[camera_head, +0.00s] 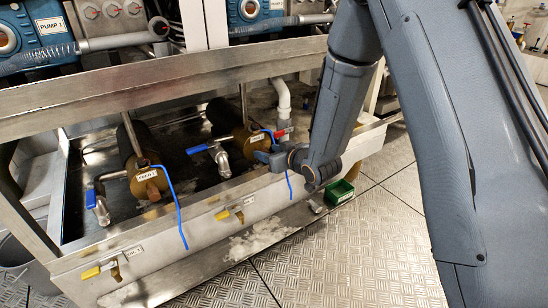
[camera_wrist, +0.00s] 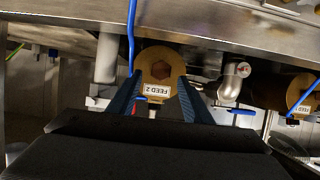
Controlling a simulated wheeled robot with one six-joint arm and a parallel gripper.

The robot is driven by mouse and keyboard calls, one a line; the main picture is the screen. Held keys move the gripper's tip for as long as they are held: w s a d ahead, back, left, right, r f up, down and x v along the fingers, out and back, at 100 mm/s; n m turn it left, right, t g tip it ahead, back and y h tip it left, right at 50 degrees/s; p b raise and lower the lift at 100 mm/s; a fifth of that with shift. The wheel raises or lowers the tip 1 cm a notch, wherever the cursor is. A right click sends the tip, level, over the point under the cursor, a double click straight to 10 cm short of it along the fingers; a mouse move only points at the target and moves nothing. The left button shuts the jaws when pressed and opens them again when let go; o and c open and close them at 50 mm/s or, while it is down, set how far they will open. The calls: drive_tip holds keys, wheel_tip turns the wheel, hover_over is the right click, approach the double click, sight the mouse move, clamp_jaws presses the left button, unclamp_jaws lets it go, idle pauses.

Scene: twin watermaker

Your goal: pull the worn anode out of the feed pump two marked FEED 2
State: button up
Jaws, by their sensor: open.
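The feed pump two (camera_head: 238,150) is a brass-coloured cylinder at the right of the steel frame. In the wrist view, its round end face (camera_wrist: 150,54) appears upside down with a white FEED 2 label. A brown hexagonal piece (camera_wrist: 157,68) sits at the middle of that face; I cannot tell if it is the worn anode. My gripper (camera_wrist: 158,80) is open, with its two blue fingers on either side of the face and nothing between them. In the head view, my gripper (camera_head: 268,158) is right by the pump end, partly hiding it.
The FEED 1 pump (camera_head: 145,178) lies to the left. Blue-handled valves (camera_head: 215,150) stand beside the pumps, and a red-handled one (camera_head: 283,132) is close to my gripper. Blue cords (camera_head: 172,200) hang over the tray edge. A green bin (camera_head: 339,192) sits on the floor.

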sight(267, 151)
drive_tip(key=shift+b+x, duration=0.7)
drive_tip(key=shift+x, duration=1.25)
drive_tip(key=shift+c, duration=0.2)
clamp_jaws()
drive_tip(key=shift+s+d+p, duration=0.4)
drive_tip(key=shift+s+d, duration=0.15)
drive_tip(key=shift+s, duration=0.25)
drive_tip(key=shift+s+d+p, duration=0.45)
drive_tip(key=shift+s+d, duration=0.1)
drive_tip(key=shift+s, duration=0.25)
drive_tip(key=shift+s+d+p, duration=0.4)
drive_tip(key=shift+s+d, duration=0.15)
drive_tip(key=shift+s, duration=0.25)
